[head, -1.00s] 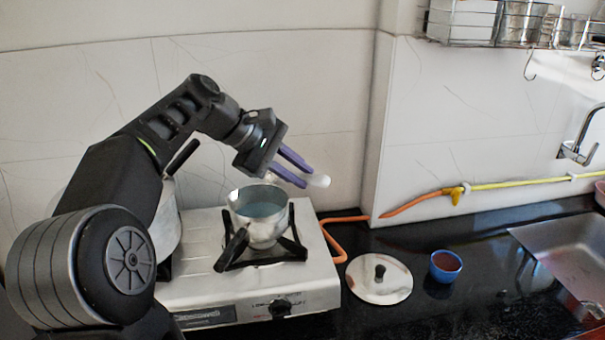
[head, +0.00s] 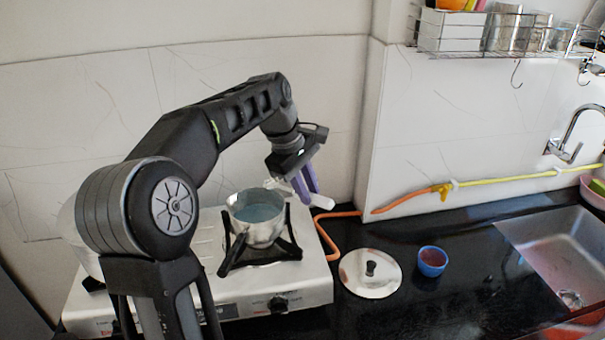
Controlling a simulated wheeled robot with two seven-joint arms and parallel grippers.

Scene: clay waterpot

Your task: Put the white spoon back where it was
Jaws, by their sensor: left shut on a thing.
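My left gripper (head: 308,191) has purple fingers and is shut on the white spoon (head: 322,202). The spoon's white end sticks out to the right of the fingers, above the right edge of the stove. Part of the spoon is hidden by the fingers. A metal pot (head: 258,228) with a dark handle and a bluish liquid in it stands on the stove burner, just left of and below the gripper. My right gripper does not show.
The white gas stove (head: 300,283) stands on a black counter (head: 450,300). A round metal lid (head: 371,283) and a blue cup (head: 432,261) with reddish-brown contents lie right of it. An orange hose (head: 335,214) runs behind. A sink (head: 560,245) is at the right; a wire rack (head: 480,35) hangs above.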

